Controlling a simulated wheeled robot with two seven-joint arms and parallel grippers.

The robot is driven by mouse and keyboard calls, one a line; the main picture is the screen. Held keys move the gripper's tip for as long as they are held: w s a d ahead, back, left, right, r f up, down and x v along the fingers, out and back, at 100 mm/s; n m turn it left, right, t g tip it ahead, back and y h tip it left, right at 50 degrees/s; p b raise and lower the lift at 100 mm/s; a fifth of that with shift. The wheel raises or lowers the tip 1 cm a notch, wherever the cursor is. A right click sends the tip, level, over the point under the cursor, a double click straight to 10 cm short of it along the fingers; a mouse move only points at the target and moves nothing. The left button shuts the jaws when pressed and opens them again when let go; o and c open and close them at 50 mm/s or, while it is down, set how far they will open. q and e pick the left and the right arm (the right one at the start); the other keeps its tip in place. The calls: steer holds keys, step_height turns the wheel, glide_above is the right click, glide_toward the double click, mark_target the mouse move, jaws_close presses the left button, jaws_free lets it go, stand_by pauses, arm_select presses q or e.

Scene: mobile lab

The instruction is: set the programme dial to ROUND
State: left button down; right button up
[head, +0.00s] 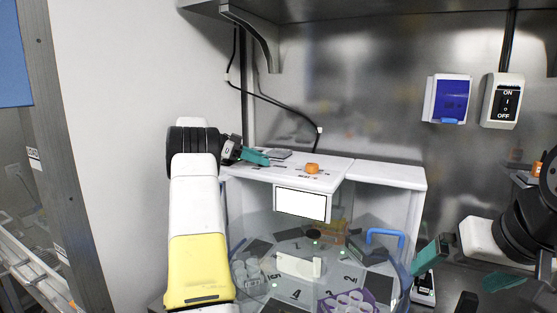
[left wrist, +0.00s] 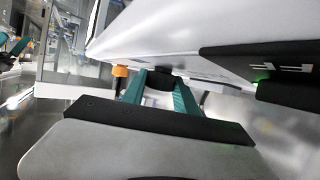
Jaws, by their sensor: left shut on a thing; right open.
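A white machine (head: 345,174) stands against the back wall. Its top panel bears an orange knob (head: 312,168) and small dark markings too small to read. My left gripper (head: 262,157) is at the left part of this top. In the left wrist view its two teal fingers (left wrist: 160,95) are shut on a black dial-like part (left wrist: 159,82), which the fingers partly hide. I cannot read its setting. The orange knob also shows in the wrist view (left wrist: 120,72), beside the fingers and apart from them. My right gripper (head: 474,264) is open and empty at the lower right.
Below the panel is a clear-walled chamber with numbered dark pads, a purple rack (head: 347,303) of round cups and a blue handle (head: 385,234). A blue wall box (head: 447,99) and an ON/OFF switch (head: 503,101) hang on the back wall. A metal shelf overhangs above.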

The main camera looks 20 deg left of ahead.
arm_select(q)
steer(key=shift+d, duration=0.1)
steer(key=c, duration=0.9)
jaws_free()
steer(key=shift+c, duration=0.2)
steer(key=shift+r, duration=0.1)
step_height(320, 180, up, 4)
steer(key=shift+f, duration=0.2)
steer(key=s+d, duration=0.3)
steer(key=s, duration=0.4)
steer(key=s+d+r, duration=0.1)
steer(key=s+d, duration=0.3)
steer(key=s, duration=0.3)
steer(key=shift+s, duration=0.15)
steer(key=shift+r, duration=0.15)
